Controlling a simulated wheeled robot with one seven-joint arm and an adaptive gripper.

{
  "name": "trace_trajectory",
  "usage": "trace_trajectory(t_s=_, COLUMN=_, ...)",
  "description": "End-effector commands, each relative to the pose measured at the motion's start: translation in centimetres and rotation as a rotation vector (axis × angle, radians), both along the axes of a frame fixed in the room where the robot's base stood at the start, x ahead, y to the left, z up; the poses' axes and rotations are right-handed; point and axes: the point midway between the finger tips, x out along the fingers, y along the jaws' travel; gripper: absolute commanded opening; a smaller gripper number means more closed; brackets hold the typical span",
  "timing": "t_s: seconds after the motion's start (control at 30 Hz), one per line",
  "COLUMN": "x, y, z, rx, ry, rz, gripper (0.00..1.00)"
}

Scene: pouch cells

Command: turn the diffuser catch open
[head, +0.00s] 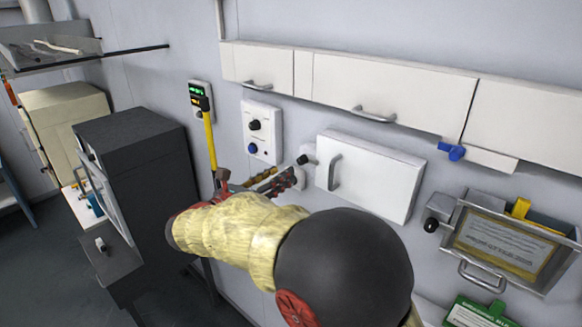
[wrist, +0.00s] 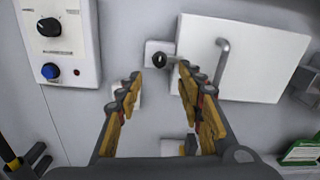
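A small dark round catch (head: 305,159) sits on a pale mount at the left edge of a white wall box (head: 375,178); I cannot tell for certain that it is the diffuser catch. In the head view my gripper (head: 275,181) is just below and left of the catch, partly hidden by my arm.
A white control panel (head: 262,132) with a black and a blue knob is left of the catch. Wall cabinets (head: 390,88) hang above, with a blue latch (head: 451,152) below them. A framed tray (head: 500,245) is at right. A dark cabinet (head: 140,190) stands left.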

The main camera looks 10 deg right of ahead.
Motion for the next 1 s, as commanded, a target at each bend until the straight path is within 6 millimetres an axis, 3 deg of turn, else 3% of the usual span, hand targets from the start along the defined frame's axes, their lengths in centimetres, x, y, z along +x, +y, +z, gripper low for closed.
trace_trajectory(t_s=0.5, x=3.7, y=-5.3, z=0.0, rx=-0.005, ry=0.013, rz=-0.003, gripper=0.38)
trace_trajectory(t_s=1.0, x=4.5, y=-6.3, z=-0.1, rx=-0.004, ry=0.012, rz=0.000, gripper=0.35)
